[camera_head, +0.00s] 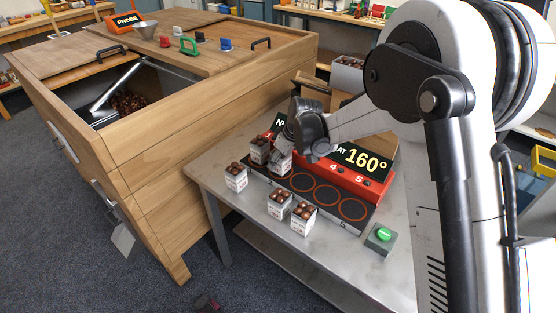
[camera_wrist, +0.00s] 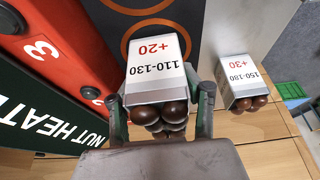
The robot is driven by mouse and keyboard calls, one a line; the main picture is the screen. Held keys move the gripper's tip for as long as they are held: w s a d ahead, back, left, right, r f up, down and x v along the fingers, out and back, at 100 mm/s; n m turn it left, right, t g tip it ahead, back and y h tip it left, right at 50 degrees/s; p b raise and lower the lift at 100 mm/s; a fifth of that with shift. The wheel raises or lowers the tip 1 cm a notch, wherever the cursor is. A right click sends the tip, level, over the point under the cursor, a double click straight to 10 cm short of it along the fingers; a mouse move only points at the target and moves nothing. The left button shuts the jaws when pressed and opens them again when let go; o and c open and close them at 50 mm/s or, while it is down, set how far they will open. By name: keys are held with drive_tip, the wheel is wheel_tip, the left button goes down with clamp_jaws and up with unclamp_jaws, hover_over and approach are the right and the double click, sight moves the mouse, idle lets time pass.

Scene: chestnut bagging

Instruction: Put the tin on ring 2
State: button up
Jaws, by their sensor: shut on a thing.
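My gripper (camera_head: 289,145) reaches down over the black hotplate (camera_head: 378,218) and is shut on a white tin. The held tin shows in the head view (camera_head: 279,163), over or at the second ring from the left end. In the wrist view the tin (camera_wrist: 157,75) sits between the two fingers, its label reading 110-130 +20, with brown chestnuts at its lower end. An orange ring (camera_wrist: 125,52) shows partly behind it, near the red panel's 3. I cannot tell whether the tin's base touches the plate.
Another filled tin (camera_head: 258,151) stands close left, at the plate's left end. A tin marked 150-180 +30 (camera_wrist: 237,73) stands off the plate. Two tins (camera_head: 278,206) (camera_head: 303,219) stand in front. The red panel (camera_head: 335,173) runs behind; a green button (camera_head: 383,234) is at right.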

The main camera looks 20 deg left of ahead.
drive_tip(key=shift+f, duration=0.2)
drive_tip(key=o, duration=1.2)
drive_tip(key=shift+o, duration=0.2)
drive_tip(key=shift+r, duration=0.15)
